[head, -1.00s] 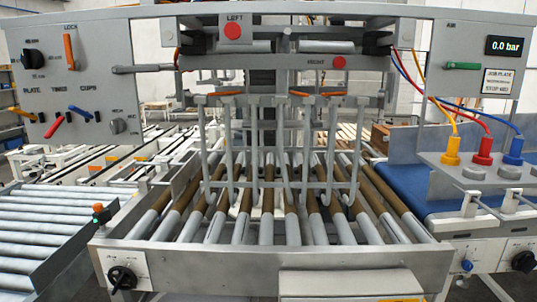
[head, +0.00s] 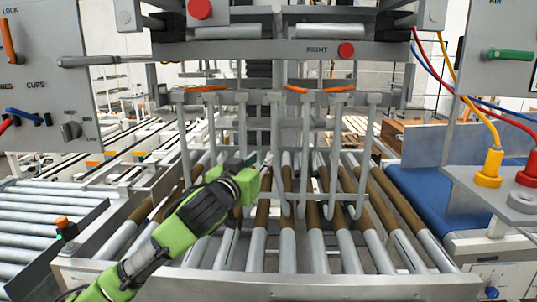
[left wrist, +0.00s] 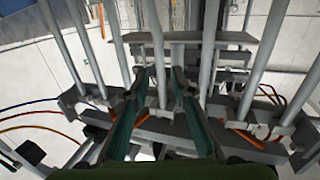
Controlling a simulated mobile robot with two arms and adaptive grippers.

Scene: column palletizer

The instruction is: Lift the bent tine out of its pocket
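Several grey tines (head: 372,145) hang from a slotted rail (head: 262,97) above the roller bed, their lower ends curving into hooks. I cannot tell for certain which one is bent. Orange latches (head: 207,88) lie along the top of the rail. My left gripper (head: 250,165) is below the rail, left of centre, in front of the tines and hiding parts of some. In the left wrist view my left gripper (left wrist: 160,78) is open, with a tine (left wrist: 154,45) showing between its fingers; contact cannot be told. My right gripper is in neither view.
A roller bed (head: 300,262) lies below the tines, with another roller conveyor (head: 40,225) at left and a blue belt (head: 425,190) at right. Control panels (head: 50,75) flank the frame. Coloured hoses (head: 450,80) hang at right.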

